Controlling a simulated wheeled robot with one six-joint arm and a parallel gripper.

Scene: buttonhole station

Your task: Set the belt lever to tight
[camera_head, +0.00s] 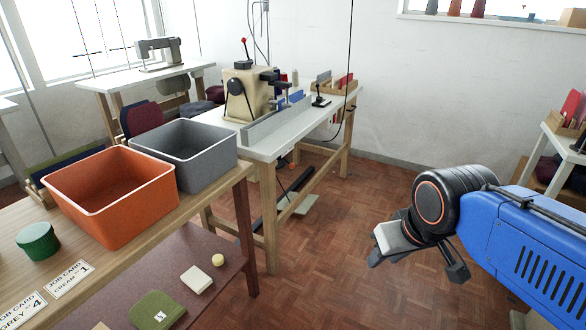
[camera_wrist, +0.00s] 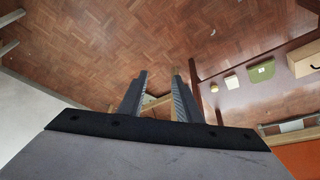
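A cream buttonhole machine (camera_head: 248,92) stands on the white-topped table in the middle of the head view. A lever with a red knob (camera_head: 244,42) rises from its top. A small black upright lever (camera_head: 319,96) on a dark base stands on the same table to its right. I cannot tell which of them is the belt lever, and no tight or loose marking is readable. My gripper (camera_head: 417,262) is at the right, over the floor and well apart from the machine. In the wrist view, its two fingers (camera_wrist: 160,92) stand apart with nothing held between them.
A wooden bench at the left holds an orange bin (camera_head: 112,196), a grey bin (camera_head: 186,155), a green round tin (camera_head: 38,240) and job cards (camera_head: 70,279). The machine's table (camera_head: 270,144) has a pedal beneath. Parquet floor (camera_head: 345,225) lies open between table and gripper.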

